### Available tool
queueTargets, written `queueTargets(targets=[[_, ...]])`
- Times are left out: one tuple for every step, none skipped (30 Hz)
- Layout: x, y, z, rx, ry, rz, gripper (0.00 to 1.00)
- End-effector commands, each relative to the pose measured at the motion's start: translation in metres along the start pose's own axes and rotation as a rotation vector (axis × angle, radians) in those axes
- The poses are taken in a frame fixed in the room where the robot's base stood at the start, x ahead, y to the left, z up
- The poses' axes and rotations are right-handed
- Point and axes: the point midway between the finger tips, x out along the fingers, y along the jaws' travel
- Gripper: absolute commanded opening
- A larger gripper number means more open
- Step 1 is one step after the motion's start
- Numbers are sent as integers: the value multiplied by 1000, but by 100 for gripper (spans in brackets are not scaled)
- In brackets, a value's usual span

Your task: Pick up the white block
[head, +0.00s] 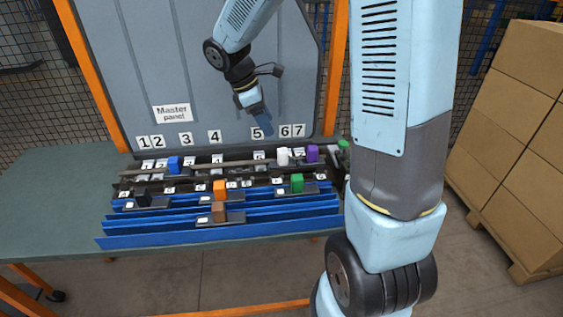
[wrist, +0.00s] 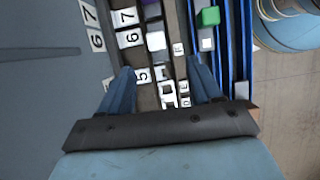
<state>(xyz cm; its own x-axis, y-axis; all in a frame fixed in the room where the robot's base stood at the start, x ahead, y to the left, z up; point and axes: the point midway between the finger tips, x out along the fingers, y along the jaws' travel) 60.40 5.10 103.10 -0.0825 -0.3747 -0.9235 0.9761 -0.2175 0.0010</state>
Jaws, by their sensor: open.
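The white block (head: 283,156) stands on the rear rail of the rack, just left of the purple block and near the label 6. In the wrist view the white block (wrist: 156,41) lies ahead of my fingertips, beside a large label 6. My gripper (head: 265,128) hangs above the rack in front of the panel label 5, left of the white block. In the wrist view my gripper (wrist: 162,82) has its two blue fingers spread apart, with rail and labels showing between them. It is empty and apart from the white block.
A purple block (head: 312,153) stands close to the right of the white one. Blue (head: 174,165), black (head: 143,197), orange (head: 219,190), brown (head: 219,212) and green (head: 297,183) blocks sit on the rails. The grey master panel (head: 190,70) rises behind. Cartons (head: 520,130) stand at right.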

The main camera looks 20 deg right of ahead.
Motion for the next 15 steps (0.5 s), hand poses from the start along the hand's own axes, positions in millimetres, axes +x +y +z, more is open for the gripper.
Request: queueTargets(targets=[[8,-1,-2,-6,-2,-2,64],[12,-2,-2,-9,-2,-2,64],[19,-2,-4,-12,-1,-1,64],[24,-2,-4,-13,-1,-1,64],[30,-2,-5,-13,-1,-1,64],[36,-2,-5,-15,-2,1,64],[41,-2,-5,-16,-2,1,64],[46,-2,-6,-17,0,1,64],[52,-2,-6,-18,-1,1,64],[56,-2,-6,-18,-1,2,64],[60,-2,-6,-18,-1,3,64],[64,-2,-7,-18,0,3,64],[67,-2,-7,-19,0,3,64],[69,-2,-7,-19,0,4,64],[72,-2,-7,-20,0,5,64]])
